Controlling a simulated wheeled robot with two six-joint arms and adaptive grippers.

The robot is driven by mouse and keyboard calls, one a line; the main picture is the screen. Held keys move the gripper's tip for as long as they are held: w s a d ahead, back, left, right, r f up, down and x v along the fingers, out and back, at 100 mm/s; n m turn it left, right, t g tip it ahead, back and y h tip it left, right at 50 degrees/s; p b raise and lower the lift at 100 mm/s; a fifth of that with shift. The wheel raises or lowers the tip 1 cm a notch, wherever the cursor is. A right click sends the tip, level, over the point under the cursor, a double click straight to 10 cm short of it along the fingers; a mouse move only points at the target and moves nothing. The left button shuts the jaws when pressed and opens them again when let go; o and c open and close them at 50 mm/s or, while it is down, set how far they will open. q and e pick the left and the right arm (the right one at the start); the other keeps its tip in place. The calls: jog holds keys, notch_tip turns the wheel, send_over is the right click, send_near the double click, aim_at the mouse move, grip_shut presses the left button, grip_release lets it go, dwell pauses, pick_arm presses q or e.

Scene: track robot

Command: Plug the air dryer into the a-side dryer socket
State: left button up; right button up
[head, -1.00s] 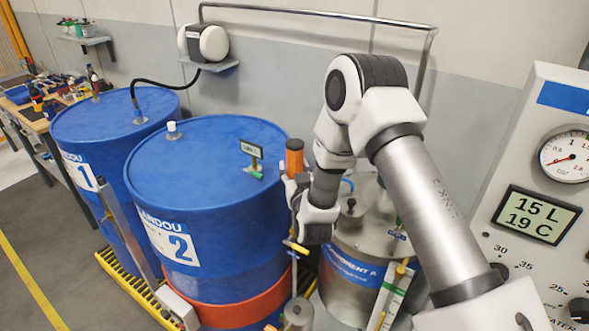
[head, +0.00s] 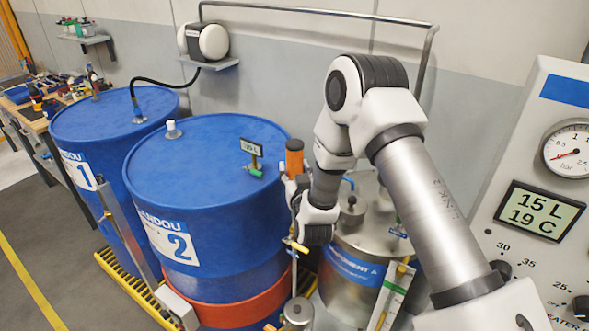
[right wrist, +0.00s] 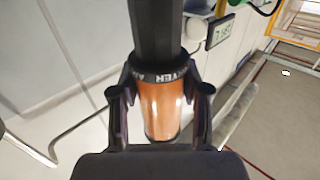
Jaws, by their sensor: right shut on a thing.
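The air dryer appears to be the orange cylinder (head: 294,158) with a dark body; in the right wrist view its orange part (right wrist: 161,108) sits between my fingers below a lettered black collar. My right gripper (head: 296,185) is shut around it, and its fingers also show in the right wrist view (right wrist: 160,100). The dryer is upright in the head view, at the right edge of blue drum 2 (head: 210,160). I cannot make out the a-side dryer socket for certain. My left gripper is out of view.
Blue drum 1 (head: 105,135) stands left, with a black hose (head: 160,84) to a white unit (head: 203,42) on a wall shelf. A steel tank (head: 350,270) stands right of drum 2. A gauge panel (head: 535,200) is at the right. A pipe rail (head: 320,14) runs behind.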

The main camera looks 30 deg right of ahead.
jog(key=shift+f+b, duration=0.75)
jog(key=shift+f, duration=0.25)
jog(key=o, duration=1.3)
jog(key=shift+o, duration=0.2)
jog(key=v, duration=1.2)
